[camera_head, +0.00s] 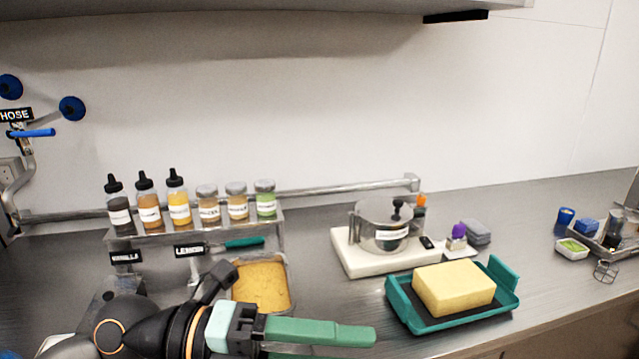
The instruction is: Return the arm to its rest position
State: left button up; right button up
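My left arm comes in from the lower left, low over the front of the counter. Its gripper (368,338) has green fingers that point right. A tub of yellow-orange contents (262,285) sits just behind the gripper. My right gripper is not in view.
A metal rack (222,228) with bottles and jars stands behind the arm. A white board (385,262) carries a clear lidded container (384,222). Small items, including a white dish (571,250), are at the far right. The counter between them and the tray is clear.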

pick_arm(q)
jog(key=w+a+r+n+t+h, duration=0.3)
jog(key=w+a+r+n+t, duration=0.35)
jog(key=n+t, duration=0.95)
jog(key=w+a+f+n+t+y, duration=0.1)
jog(key=w+a+f+n+y, duration=0.2)
jog(key=a+f+n+y, duration=0.45)
jog(key=w+a+f+n+t+y, duration=0.2)
jog(key=w+a+f+n+y, duration=0.25)
jog(key=f+n+y, duration=0.55)
jog(key=s+a+f+n+g+y, duration=0.3)
jog(key=s+f+g, duration=0.45)
jog(key=f, duration=0.65)
jog(key=s+a+f+g, duration=0.2)
jog(key=s+f+g, duration=0.65)
jog(key=s, duration=0.75)
jog(key=w+d+f+t+h+b, duration=0.1)
jog(key=w+d+f+t, duration=0.1)
jog(key=f, duration=0.5)
jog(key=w+d+f+t+h+b, duration=0.1)
jog(key=w+d+f+t, duration=0.1)
jog(key=f+t, duration=0.2)
notch_tip(320, 180, down, 3)
jog(key=shift+w+d+f+m+t+h, duration=0.2)
jog(key=shift+w+d+m+t+h, duration=0.15)
jog(key=shift+d+t, duration=0.05)
jog(key=shift+c, duration=0.6)
